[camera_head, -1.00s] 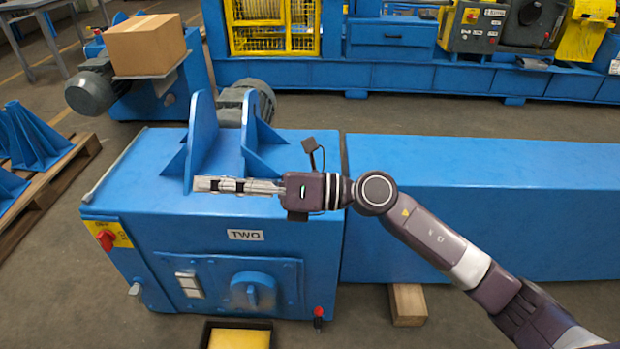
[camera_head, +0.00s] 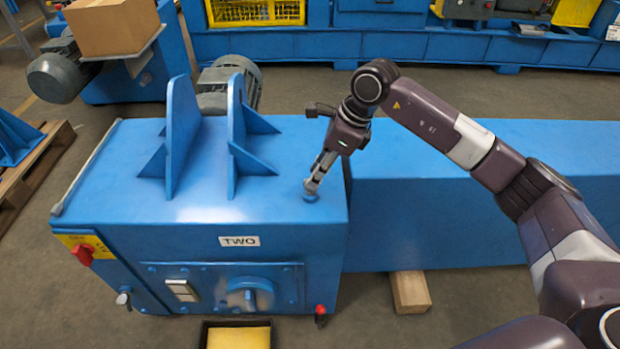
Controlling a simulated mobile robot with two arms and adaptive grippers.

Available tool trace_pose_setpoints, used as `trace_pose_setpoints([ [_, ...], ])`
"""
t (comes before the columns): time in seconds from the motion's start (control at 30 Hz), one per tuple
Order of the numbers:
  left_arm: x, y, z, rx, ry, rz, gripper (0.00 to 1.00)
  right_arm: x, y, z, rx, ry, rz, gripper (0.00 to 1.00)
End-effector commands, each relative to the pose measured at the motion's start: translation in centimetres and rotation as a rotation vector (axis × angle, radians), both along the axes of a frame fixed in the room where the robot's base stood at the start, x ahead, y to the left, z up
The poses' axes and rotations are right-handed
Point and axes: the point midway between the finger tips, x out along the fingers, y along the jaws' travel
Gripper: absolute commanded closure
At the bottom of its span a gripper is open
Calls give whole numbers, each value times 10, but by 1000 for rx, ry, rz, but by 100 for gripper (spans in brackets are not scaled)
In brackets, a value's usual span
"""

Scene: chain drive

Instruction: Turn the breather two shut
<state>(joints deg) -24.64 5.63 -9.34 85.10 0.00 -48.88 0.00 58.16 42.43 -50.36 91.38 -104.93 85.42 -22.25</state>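A blue housing (camera_head: 225,205) labelled TWO stands in the middle of the view. A small round blue cap (camera_head: 310,198), which looks like the breather, sits on its top near the right edge. My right gripper (camera_head: 312,187) points down at this cap from above, with its fingertips at or just over it. The fingers partly cover the cap. I cannot tell whether they touch it, how wide they stand, or how far the cap is turned. My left gripper is not in view.
Two upright blue plates (camera_head: 181,135) with gussets rise from the housing top, left of the gripper. A long blue guard (camera_head: 440,225) runs off to the right. The front panel has a round blue knob (camera_head: 250,292). A yellow-filled tray (camera_head: 238,337) lies below.

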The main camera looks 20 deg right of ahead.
Motion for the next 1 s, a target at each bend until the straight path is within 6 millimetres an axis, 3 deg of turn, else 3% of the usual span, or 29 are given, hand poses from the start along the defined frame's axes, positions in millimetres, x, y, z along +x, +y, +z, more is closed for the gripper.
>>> trace_pose_setpoints([
  [0.2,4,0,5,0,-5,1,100,5,11,-27,3,1,1,74],
  [0.57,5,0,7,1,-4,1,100,7,13,-33,3,-1,0,74],
  [0.8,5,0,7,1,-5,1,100,7,13,-32,3,-1,0,99],
  [1.0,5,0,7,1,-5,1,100,6,13,-32,3,-1,0,100],
])
